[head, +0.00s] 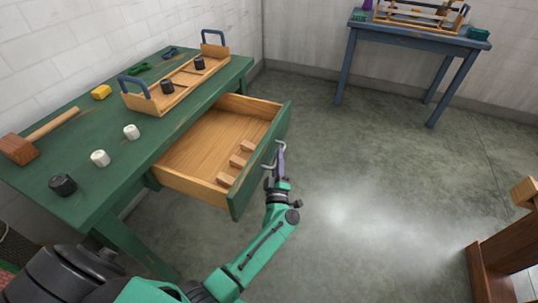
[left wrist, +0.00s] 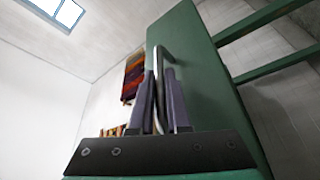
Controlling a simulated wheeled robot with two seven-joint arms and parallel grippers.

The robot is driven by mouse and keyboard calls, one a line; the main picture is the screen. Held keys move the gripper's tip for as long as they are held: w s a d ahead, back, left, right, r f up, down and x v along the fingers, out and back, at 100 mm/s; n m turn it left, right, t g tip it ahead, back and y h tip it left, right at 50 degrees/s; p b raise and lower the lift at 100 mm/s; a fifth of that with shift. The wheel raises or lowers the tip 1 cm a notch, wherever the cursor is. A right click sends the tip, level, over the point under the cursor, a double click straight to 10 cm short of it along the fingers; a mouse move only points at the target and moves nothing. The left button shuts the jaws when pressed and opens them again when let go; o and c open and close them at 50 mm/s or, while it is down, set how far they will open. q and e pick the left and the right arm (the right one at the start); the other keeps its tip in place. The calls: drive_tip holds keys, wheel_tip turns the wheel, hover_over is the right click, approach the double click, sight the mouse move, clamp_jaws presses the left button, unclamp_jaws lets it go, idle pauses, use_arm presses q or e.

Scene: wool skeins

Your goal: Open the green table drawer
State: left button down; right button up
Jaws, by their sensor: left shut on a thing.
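The green table (head: 100,180) stands at the left in the head view. Its drawer (head: 200,140) is pulled well out, showing a wooden inside with several small wood blocks (head: 235,161) along the front. The drawer's green front (head: 262,160) carries a metal bar handle (head: 281,153). My left gripper (head: 279,168) is at this handle, its fingers shut around the bar. In the left wrist view the handle (left wrist: 160,70) runs between the two purple-grey fingers (left wrist: 157,105), beside the green drawer front (left wrist: 195,60). My right gripper is in neither view.
A blue table (head: 420,40) stands at the back right. Brown wooden furniture (head: 505,255) is at right. The floor between is clear.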

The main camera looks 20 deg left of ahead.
use_arm(q)
drive_tip(key=shift+d, duration=0.3)
drive_tip(key=c, duration=0.9)
unclamp_jaws()
drive_tip(key=p+v, duration=0.1)
drive_tip(key=v, duration=1.3)
drive_tip(key=shift+s+f, duration=0.1)
drive_tip(key=shift+s, duration=0.15)
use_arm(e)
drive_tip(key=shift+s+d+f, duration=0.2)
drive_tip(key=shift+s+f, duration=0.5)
